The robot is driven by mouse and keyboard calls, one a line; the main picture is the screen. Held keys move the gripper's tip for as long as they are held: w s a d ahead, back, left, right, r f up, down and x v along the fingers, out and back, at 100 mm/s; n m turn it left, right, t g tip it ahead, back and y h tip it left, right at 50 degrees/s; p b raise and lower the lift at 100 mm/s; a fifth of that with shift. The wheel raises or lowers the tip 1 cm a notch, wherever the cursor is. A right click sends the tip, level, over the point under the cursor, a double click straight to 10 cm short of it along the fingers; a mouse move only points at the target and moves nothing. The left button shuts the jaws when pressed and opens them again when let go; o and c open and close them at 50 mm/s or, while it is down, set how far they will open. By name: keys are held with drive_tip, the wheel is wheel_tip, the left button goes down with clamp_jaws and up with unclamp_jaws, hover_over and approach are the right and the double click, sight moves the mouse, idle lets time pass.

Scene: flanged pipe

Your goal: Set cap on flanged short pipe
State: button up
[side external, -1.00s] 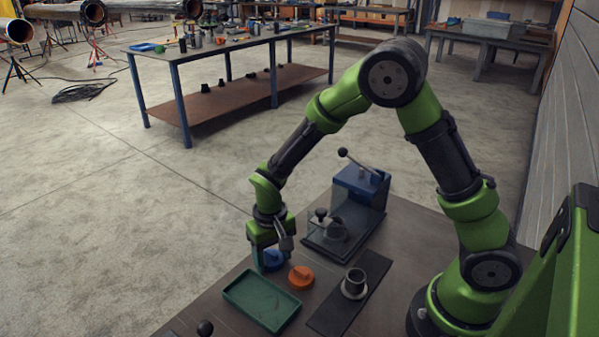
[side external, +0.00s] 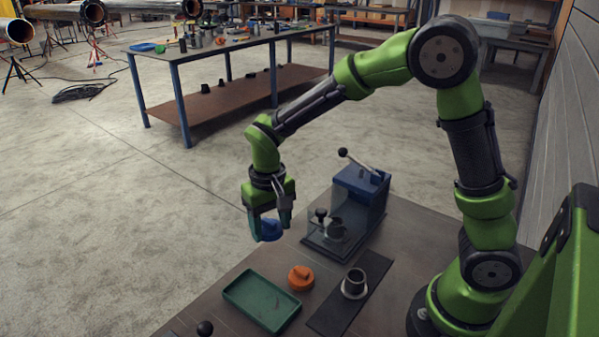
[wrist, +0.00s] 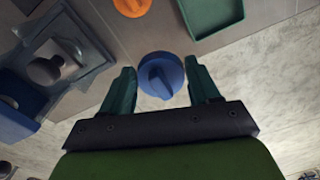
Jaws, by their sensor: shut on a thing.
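A blue cap (side external: 271,231) with a raised grip bar is held between the fingers of my gripper (side external: 267,228), up above the table's far left edge. In the wrist view the blue cap (wrist: 160,76) sits between the two green fingers (wrist: 162,72). The flanged short pipe (side external: 354,281) stands upright on a dark mat, with its light flange at the bottom and its dark open end up. It is to the lower right of my gripper, well apart from the cap. An orange cap (side external: 301,278) lies on the table between the green tray and the mat.
An empty-looking green tray (side external: 234,294) lies at the front left. The dark mat (side external: 330,319) runs beside it. A blue fixture (side external: 356,192) with a lever, clear guard and grey part stands behind the mat. A black knob (side external: 205,328) shows at the bottom edge.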

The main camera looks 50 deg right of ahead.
sight(270, 223)
drive_tip(key=shift+r, duration=2.7)
drive_tip(key=shift+r, duration=0.5)
wheel_tip(270, 223, up, 4)
drive_tip(key=s+d, duration=0.4)
drive_tip(key=d, duration=0.3)
drive_tip(key=s+d, duration=0.3)
drive_tip(key=d, duration=0.5)
drive_tip(key=f, duration=0.9)
drive_tip(key=shift+s, duration=0.35)
drive_tip(key=shift+f, duration=0.45)
